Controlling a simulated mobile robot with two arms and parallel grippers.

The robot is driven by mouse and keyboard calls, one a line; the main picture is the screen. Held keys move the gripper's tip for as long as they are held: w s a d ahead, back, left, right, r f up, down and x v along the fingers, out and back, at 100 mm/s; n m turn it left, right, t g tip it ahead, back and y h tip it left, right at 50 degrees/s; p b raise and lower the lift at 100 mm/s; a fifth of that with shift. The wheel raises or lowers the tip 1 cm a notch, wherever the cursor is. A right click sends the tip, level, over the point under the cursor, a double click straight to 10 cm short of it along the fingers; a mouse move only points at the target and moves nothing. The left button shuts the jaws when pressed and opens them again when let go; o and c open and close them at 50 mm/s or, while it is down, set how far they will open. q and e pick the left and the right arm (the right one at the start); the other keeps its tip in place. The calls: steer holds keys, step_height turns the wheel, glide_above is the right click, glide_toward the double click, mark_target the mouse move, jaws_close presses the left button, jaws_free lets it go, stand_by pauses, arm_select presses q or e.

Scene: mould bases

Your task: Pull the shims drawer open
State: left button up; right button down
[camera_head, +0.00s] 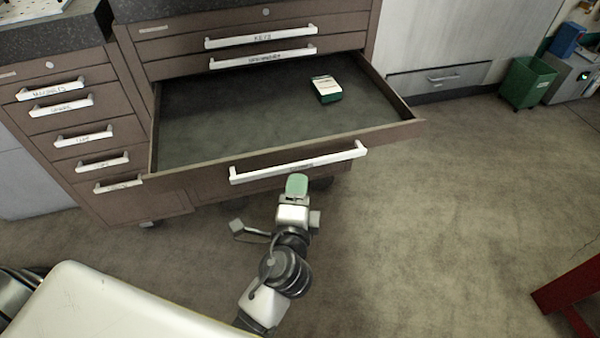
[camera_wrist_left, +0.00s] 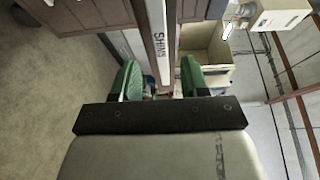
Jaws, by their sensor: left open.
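The shims drawer (camera_head: 270,118) stands pulled well out of the brown cabinet in the head view. Its white bar handle (camera_head: 300,164) runs along its front. In the left wrist view the handle (camera_wrist_left: 155,30) shows the label SHIMS and lies in line with the gap between the fingers. My left gripper (camera_head: 297,184) is just below the handle in the head view. In the left wrist view its green fingers (camera_wrist_left: 160,78) are apart, with nothing clamped. Whether they touch the handle I cannot tell. My right gripper is in neither view.
A small green and white box (camera_head: 326,89) lies in the open drawer. Closed drawers with white handles (camera_head: 262,37) are above, and a narrower drawer stack (camera_head: 82,135) stands left. A green bin (camera_head: 527,82) stands back right. The floor right of the drawer is clear.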

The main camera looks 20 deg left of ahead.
arm_select(q)
steer(key=s, duration=0.3)
steer(key=shift+s+d, duration=0.35)
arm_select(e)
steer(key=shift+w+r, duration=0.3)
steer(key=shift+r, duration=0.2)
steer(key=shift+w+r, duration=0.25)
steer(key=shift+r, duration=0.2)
